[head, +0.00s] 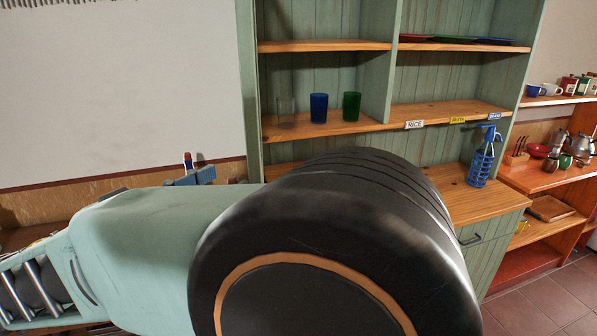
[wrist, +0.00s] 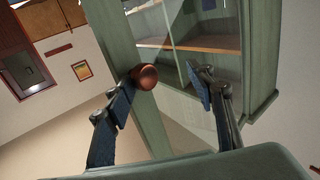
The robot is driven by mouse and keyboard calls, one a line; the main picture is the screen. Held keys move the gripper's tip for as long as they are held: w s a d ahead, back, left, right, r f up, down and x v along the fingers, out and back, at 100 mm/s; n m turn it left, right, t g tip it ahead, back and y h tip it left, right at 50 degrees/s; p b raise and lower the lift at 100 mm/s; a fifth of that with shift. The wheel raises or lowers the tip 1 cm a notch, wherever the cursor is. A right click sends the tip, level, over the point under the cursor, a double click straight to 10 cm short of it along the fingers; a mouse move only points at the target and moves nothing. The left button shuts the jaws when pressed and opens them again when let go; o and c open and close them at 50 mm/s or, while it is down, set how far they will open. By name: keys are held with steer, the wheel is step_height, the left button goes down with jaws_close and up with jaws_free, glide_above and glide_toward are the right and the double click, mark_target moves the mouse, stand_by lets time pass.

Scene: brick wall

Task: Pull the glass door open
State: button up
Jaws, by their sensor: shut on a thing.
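In the wrist view, the glass door has a green wooden frame (wrist: 120,30) and a round reddish-brown knob (wrist: 147,77). My gripper (wrist: 168,76) is shut on the door at the knob. The left finger touches the knob. A gap shows between the knob and the right finger, and I cannot tell just where that finger bears. Green cabinet shelves (wrist: 215,45) show beyond the glass. In the head view, the green cabinet (head: 247,80) stands behind my arm, which hides its lower middle. I cannot make out the door or my gripper there.
A clear glass (head: 286,110), a blue glass (head: 319,107) and a green glass (head: 352,106) stand on a cabinet shelf. A blue siphon bottle (head: 482,160) stands on the counter. An orange shelf unit (head: 545,180) is at the right. Tiled floor (head: 545,305) shows at bottom right.

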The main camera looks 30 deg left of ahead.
steer(key=shift+w+a, duration=0.1)
steer(key=v, duration=1.2)
steer(key=shift+f, duration=0.1)
stand_by(0.4)
